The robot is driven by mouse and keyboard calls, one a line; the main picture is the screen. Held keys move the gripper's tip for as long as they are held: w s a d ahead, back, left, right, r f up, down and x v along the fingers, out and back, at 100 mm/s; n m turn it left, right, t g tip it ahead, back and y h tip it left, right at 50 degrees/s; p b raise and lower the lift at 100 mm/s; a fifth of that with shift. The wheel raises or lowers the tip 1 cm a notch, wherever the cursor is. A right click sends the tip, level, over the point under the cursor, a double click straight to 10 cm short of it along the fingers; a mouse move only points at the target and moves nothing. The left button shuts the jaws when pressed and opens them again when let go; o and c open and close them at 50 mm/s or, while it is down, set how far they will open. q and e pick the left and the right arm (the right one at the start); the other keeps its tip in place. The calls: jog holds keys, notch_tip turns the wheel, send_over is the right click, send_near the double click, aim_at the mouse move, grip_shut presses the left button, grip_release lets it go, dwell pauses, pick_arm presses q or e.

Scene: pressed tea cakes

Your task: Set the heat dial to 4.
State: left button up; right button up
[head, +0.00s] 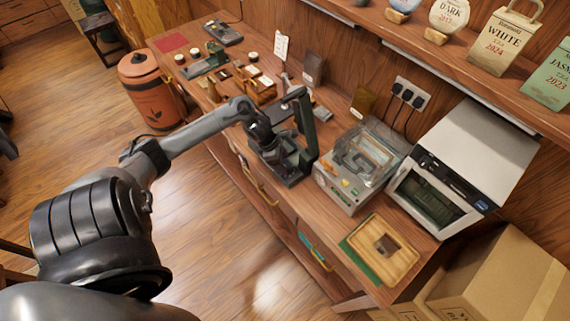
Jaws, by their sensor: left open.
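My left arm reaches in from the left, and its gripper (266,146) is open over the counter, beside or in front of a dark upright metal press (305,131). The fingertips blend into the dark press, so I cannot tell whether they touch it. To the right stands a grey machine with a clear lid (372,156). Its front panel (340,186) carries small coloured controls. I cannot make out which of them is the heat dial, nor any number or pointer. My left gripper is apart from this panel. My right gripper is not in view.
A white oven-like box (478,153) stands right of the machine. A wooden tray (365,262) lies near the counter's front right, partly on a green mat (357,262). Small tea tools crowd the left of the wooden counter. An orange canister (148,85) stands on the floor.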

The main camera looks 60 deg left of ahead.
pick_arm(q)
jog(key=shift+x, duration=1.3)
